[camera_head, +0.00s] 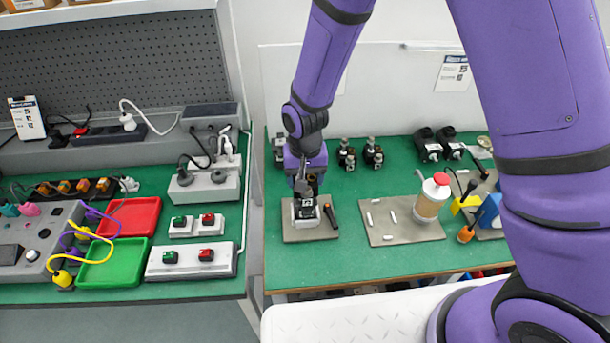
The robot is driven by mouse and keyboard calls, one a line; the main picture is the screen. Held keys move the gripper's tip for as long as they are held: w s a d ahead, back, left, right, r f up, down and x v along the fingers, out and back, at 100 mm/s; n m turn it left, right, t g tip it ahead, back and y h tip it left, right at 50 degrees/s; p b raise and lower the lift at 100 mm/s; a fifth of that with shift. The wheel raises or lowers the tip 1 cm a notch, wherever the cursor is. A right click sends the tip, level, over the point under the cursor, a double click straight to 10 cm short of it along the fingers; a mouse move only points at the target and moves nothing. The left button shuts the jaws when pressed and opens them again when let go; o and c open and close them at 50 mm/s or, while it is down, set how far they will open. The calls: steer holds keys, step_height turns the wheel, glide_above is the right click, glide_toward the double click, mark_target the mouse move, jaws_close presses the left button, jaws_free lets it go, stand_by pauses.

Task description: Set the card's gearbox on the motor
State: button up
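My gripper (302,187) points down over a grey mat on the right bench, right above a small black-and-silver unit in a white holder (305,211). This may be the motor. I cannot tell whether the fingers touch it or hold anything. Small dark-and-metal parts that look like gearboxes stand behind: one pair (346,154), another pair (373,155), and one partly hidden (279,150) left of my arm. A printed card (453,72) hangs on the back panel; its text is too small to read.
A black handheld tool (330,215) lies beside the holder. Another grey mat (400,236) carries a red-capped bottle (432,198) and white sticks. Black motor-like units (428,146) stand at the back right. The left bench holds a red tray (130,218) and green tray (113,263).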

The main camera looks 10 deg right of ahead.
steer(key=shift+f, duration=1.1)
steer(key=shift+f, duration=0.35)
stand_by(0.5)
steer(key=o, duration=1)
steer(key=shift+o, duration=0.2)
step_height(320, 180, up, 11)
steer(key=shift+f, duration=0.1)
